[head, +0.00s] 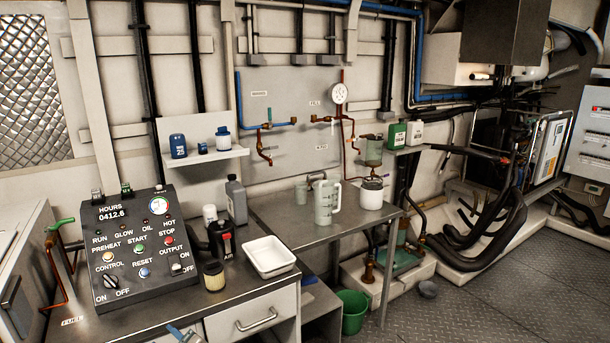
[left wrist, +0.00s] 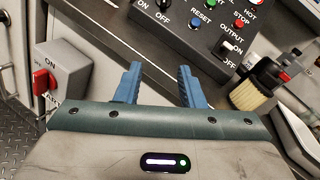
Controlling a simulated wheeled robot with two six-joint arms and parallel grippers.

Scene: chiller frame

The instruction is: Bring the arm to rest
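My left gripper (left wrist: 159,82) shows in the left wrist view as two blue fingers set well apart with nothing between them. It is in front of the bench edge, below the black control panel (left wrist: 190,30). In the head view only a small blue part of what looks like this gripper (head: 184,334) shows at the bottom edge, before the bench drawers. The rest of the left arm is out of the head view. My right gripper is not seen in either view.
The control panel (head: 142,245) stands on the bench by a ribbed filter (head: 213,276), a black-and-red device (head: 221,240) and a white tray (head: 268,257). A metal table (head: 274,213) holds a jug (head: 327,203). A red switch (left wrist: 41,80) is left of the fingers.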

